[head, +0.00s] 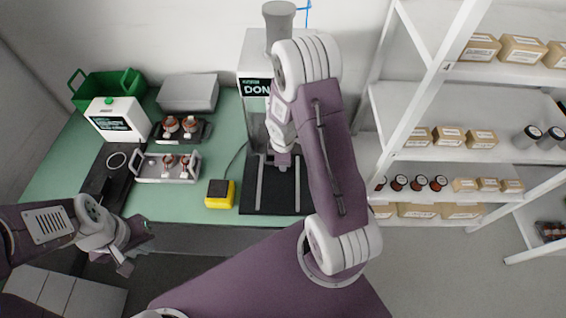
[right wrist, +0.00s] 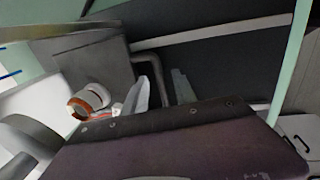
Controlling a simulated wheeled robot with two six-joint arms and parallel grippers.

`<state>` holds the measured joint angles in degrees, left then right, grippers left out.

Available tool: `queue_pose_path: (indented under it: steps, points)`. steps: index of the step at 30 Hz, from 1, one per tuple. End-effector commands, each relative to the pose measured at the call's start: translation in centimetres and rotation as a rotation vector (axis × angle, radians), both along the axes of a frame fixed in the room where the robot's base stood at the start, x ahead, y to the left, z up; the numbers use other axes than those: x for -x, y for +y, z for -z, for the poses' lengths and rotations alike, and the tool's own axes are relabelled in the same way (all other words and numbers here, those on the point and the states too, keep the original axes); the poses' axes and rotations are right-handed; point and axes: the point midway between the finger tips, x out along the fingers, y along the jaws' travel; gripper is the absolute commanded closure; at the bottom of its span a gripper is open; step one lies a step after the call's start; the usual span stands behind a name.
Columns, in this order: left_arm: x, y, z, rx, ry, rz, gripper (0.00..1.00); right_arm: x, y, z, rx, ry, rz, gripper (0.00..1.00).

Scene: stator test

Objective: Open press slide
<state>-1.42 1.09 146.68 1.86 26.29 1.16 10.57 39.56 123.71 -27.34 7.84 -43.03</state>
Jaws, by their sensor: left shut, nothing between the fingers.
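My right gripper (head: 283,163) is low over this base, in front of the press. In the right wrist view, its fingers (right wrist: 163,92) are apart, with a dark bent handle (right wrist: 148,62) reaching between them; contact is unclear. The handle joins a grey slide block (right wrist: 95,62). A white and orange part (right wrist: 88,101) is beside the block. My left gripper (head: 125,266) is shut and empty, off the bench's front edge.
A yellow button box (head: 220,195) stands left of the press base. A grey tray (head: 153,179) with copper-coloured parts, a white box (head: 118,121) and a green crate (head: 133,82) are farther left. A shelf rack (head: 408,90) stands to the right.

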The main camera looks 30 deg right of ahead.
Motion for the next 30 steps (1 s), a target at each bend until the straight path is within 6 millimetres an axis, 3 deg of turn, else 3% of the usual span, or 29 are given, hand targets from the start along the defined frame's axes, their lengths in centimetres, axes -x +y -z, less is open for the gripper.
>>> queue_pose_path:
  steps: [7,11,30]
  points:
    - [-0.01,0.0,0.0,0.0,0.0,0.0,1.0,-0.06,-0.02,0.05,0.0,-0.001,0.001,0.67]
    - [-0.01,0.0,0.0,0.0,0.0,0.0,1.0,-0.06,-0.01,0.04,0.0,-0.001,0.0,1.0]
    - [-0.01,0.0,-0.01,0.0,0.0,0.0,1.0,-0.07,-0.02,0.01,0.0,-0.001,0.0,1.0]
